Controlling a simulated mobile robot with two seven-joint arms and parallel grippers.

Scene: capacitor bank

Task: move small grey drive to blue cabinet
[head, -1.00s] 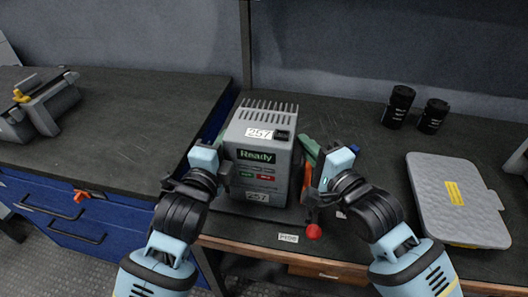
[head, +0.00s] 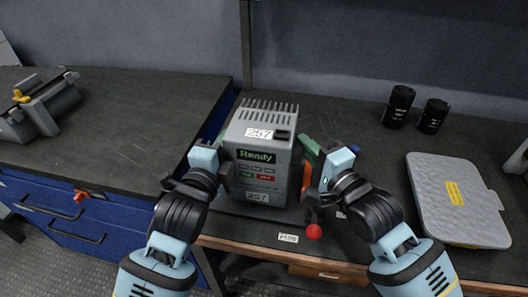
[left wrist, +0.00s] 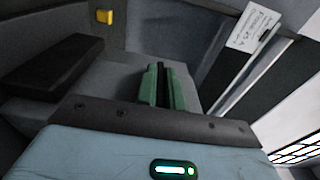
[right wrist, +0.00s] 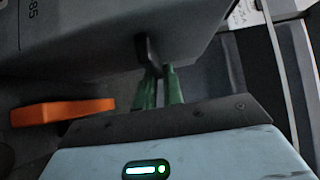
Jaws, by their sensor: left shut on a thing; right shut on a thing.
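The small grey drive (head: 262,180) stands upright on the dark bench, with a green "Ready" display, a finned top and a "257" label. My left gripper (head: 222,140) is at its left side and my right gripper (head: 309,148) at its right side. Both are shut on the drive. In the right wrist view the green fingers (right wrist: 159,88) close at a dark handle (right wrist: 147,50) on the grey body. In the left wrist view the green fingers (left wrist: 161,87) close on a dark part; the exact contact is partly hidden. The blue cabinet (head: 98,215) with a dark top is at the left.
A grey device with a yellow part (head: 40,103) sits on the cabinet's far left. Two black cylinders (head: 398,106) and a grey lidded case (head: 458,200) are on the right of the bench. A red knob (head: 313,232) is at the front edge. The cabinet top's middle is clear.

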